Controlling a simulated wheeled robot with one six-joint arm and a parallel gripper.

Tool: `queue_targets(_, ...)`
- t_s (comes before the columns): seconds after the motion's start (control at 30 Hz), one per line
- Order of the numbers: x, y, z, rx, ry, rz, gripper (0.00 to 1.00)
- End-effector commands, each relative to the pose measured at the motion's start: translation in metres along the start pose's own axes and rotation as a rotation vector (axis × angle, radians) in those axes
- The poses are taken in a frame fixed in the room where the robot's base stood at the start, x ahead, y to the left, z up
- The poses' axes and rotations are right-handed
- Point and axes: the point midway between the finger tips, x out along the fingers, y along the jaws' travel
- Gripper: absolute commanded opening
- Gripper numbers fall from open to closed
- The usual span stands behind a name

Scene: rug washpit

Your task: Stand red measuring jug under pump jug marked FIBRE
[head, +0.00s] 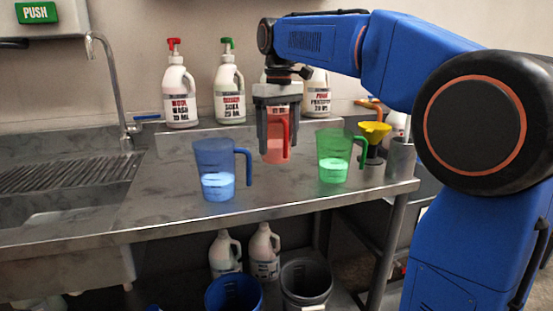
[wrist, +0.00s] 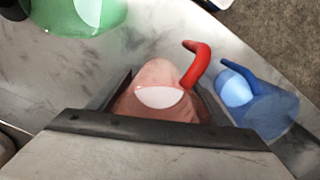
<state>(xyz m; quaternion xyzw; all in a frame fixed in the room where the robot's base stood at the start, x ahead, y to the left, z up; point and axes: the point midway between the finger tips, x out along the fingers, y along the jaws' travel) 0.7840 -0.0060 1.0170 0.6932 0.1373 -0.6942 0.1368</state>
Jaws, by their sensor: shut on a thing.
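The red measuring jug (head: 273,146) is translucent, with a red handle on its right, and is upright in the head view. My gripper (head: 276,125) is shut on it from above, one finger on each side. The wrist view shows the jug (wrist: 150,98) between the fingers, with a pale oval inside. I cannot tell whether its base touches the counter. Pump jugs stand along the back wall: a red-topped one (head: 180,95), a green-topped one (head: 229,96) and one at right (head: 317,95). Another is mostly hidden behind my gripper. I cannot read FIBRE on any label.
A blue jug (head: 214,180) stands left and a green jug (head: 333,165) right, both holding liquid. A yellow funnel (head: 375,130) and grey cup (head: 400,158) are near the right counter end. A tap (head: 108,75) and sink are left. The counter (head: 170,150) between is clear.

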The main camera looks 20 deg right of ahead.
Motion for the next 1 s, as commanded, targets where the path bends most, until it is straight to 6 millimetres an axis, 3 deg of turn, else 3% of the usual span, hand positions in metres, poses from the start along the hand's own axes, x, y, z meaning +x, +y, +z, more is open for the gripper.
queue_targets(0.27,0.019,0.000,0.000,0.000,0.000,0.000,0.40)
queue_targets(0.5,0.050,0.000,0.000,0.000,-0.001,0.000,0.40)
queue_targets(0.9,0.055,0.000,0.000,0.000,0.001,0.000,0.40)
queue_targets(0.93,0.055,0.000,0.000,0.000,0.001,0.000,0.76)
queue_targets(1.0,0.055,0.000,0.000,0.000,0.001,0.000,0.91)
